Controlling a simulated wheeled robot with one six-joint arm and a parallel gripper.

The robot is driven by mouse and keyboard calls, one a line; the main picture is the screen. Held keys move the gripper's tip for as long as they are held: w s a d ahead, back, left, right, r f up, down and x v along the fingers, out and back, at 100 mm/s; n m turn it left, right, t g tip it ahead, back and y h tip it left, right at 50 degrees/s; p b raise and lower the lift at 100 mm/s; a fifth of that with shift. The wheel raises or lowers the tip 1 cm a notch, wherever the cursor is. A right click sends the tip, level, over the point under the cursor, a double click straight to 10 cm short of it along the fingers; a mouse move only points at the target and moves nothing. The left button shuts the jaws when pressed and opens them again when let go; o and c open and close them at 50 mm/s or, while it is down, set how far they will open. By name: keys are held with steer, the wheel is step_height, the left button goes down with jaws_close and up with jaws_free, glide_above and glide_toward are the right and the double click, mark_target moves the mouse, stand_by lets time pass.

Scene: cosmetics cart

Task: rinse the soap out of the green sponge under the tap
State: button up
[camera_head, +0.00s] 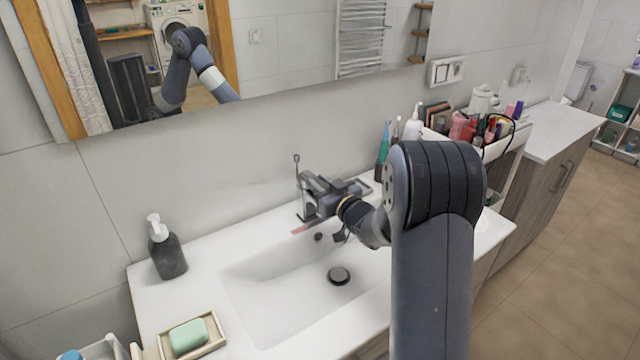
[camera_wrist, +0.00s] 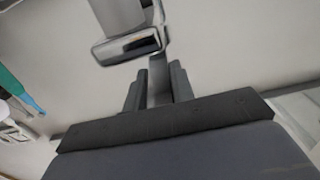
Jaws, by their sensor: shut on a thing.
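The tap (camera_head: 301,190) stands at the back of the white sink (camera_head: 262,290), with a thin upright lever. My gripper (camera_head: 318,200) is at the tap, high over the back of the basin. In the wrist view the gripper (camera_wrist: 158,88) is shut on a narrow grey part that looks like the tap's; the tap's chrome body (camera_wrist: 130,45) is just beyond. A pale green rounded block (camera_head: 188,335) lies in a beige dish (camera_head: 215,345) at the front left of the counter. I cannot tell whether it is sponge or soap. No running water is clear.
A dark soap pump bottle (camera_head: 168,255) stands left of the basin. A green toothbrush (camera_head: 383,150) and a white bottle (camera_head: 413,125) stand behind my arm. A cart (camera_head: 505,150) crowded with cosmetics is at the right. The basin, with its drain (camera_head: 339,276), is empty.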

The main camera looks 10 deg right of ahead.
jaws_close()
steer(key=shift+w+r+g+p, duration=0.1)
steer(key=shift+r+g+p, duration=0.5)
steer(key=shift+p, duration=0.65)
steer(key=shift+r+h+p, duration=0.2)
steer(key=shift+h+p, duration=0.2)
steer(key=shift+p, duration=0.55)
steer(key=shift+f+g, duration=0.15)
steer(key=shift+g, duration=0.15)
steer(key=o, duration=0.9)
jaws_free()
steer(key=shift+w, duration=0.1)
